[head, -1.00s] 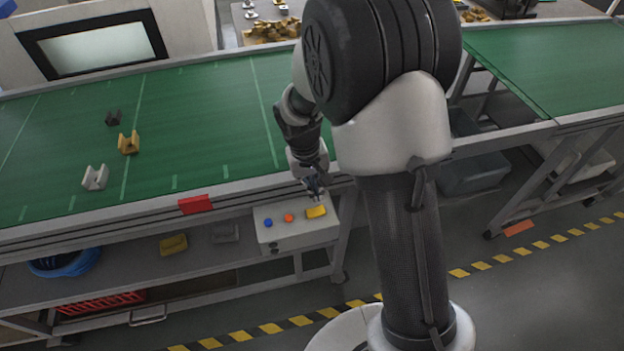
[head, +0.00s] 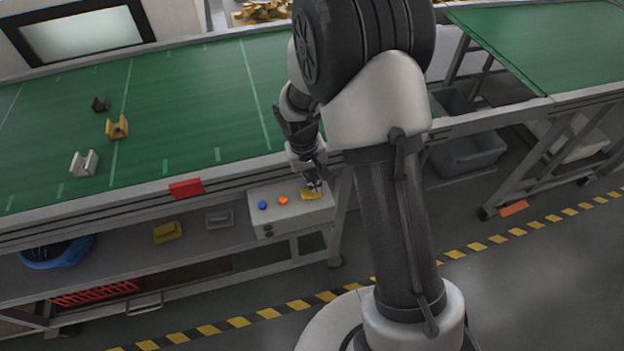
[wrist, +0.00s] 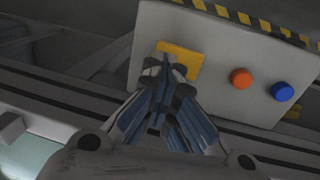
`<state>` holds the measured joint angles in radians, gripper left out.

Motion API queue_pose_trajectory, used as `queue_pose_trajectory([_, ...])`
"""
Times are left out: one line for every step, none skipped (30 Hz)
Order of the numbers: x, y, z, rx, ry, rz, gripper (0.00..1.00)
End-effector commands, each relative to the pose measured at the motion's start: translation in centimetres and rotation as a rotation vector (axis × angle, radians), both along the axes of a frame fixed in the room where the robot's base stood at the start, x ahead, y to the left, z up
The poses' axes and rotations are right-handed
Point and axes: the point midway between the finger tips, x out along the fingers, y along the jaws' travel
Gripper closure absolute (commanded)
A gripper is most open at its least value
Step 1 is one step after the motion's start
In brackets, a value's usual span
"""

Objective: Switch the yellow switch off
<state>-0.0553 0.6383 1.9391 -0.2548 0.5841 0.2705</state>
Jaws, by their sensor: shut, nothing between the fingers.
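The yellow switch (head: 309,194) is on the top face of a light grey control box at the conveyor's front side, right of an orange button (head: 283,200) and a blue button (head: 262,205). In the wrist view the yellow switch (wrist: 189,58) shows as a flat plate, partly hidden behind the fingers. My gripper (wrist: 166,66) is shut and empty, its tips over the left part of the switch. In the head view my gripper (head: 314,186) is at the switch. I cannot tell whether the tips touch it, nor which way the switch is set.
The control box (head: 290,219) carries the buttons close to the switch. The green conveyor (head: 190,110) lies behind, with several brackets on it and a red block (head: 186,189) on its front rail. A lower shelf (head: 120,250) holds a blue bin (head: 55,254).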

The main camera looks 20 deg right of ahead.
Motion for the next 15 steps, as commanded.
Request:
queue_pose_trajectory([-0.1,0.0,-0.2,0.0,0.004,0.0,1.0])
queue_pose_trajectory([-0.1,0.0,-0.2,0.0,0.004,0.0,1.0])
queue_pose_trajectory([-0.2,0.0,-0.2,0.0,0.004,0.0,1.0])
queue_pose_trajectory([-0.2,0.0,-0.2,0.0,0.004,0.0,1.0])
queue_pose_trajectory([-0.2,0.1,-0.2,0.0,0.005,0.0,1.0])
queue_pose_trajectory([-0.2,0.2,-0.2,0.0,0.005,0.0,1.0])
queue_pose_trajectory([-0.2,0.3,-0.1,0.0,0.005,0.0,1.0])
queue_pose_trajectory([-0.2,0.4,-0.1,0.0,0.005,0.001,1.0])
queue_pose_trajectory([-0.2,0.6,-0.1,0.0,0.005,0.001,1.0])
queue_pose_trajectory([-0.2,0.8,-0.1,0.0,0.005,0.001,1.0])
queue_pose_trajectory([-0.2,0.9,-0.1,0.0,0.005,0.001,1.0])
queue_pose_trajectory([-0.2,1.1,0.0,0.001,0.005,0.001,1.0])
queue_pose_trajectory([-0.2,1.3,0.0,0.001,0.005,0.001,1.0])
queue_pose_trajectory([-0.2,1.4,0.0,0.001,0.005,0.001,1.0])
queue_pose_trajectory([-0.2,1.5,0.1,0.001,0.005,0.0,1.0])
